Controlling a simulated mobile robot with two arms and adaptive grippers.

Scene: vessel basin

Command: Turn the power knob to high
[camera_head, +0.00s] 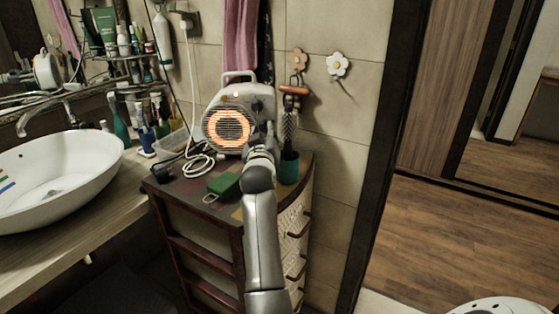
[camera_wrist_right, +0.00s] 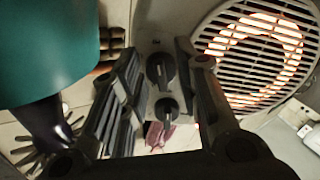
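The heater (camera_head: 228,128) is a pale fan heater with a round grille and an orange glowing coil, standing on top of a small drawer cabinet. Its grille (camera_wrist_right: 255,60) fills the right of the right wrist view. Two dark round knobs show on its front there, an upper knob (camera_wrist_right: 160,68) and a lower knob (camera_wrist_right: 167,108). I cannot tell which one is the power knob. My right gripper (camera_wrist_right: 157,55) is open, with its fingers on either side of the knobs. Contact is not clear. My left gripper is not in view.
A teal cup (camera_head: 288,170) with a brush stands close right of my right gripper, also large in the right wrist view (camera_wrist_right: 50,45). A green box (camera_head: 224,185) and a white cable (camera_head: 199,165) lie on the cabinet (camera_head: 190,200). A sink (camera_head: 60,175) is left.

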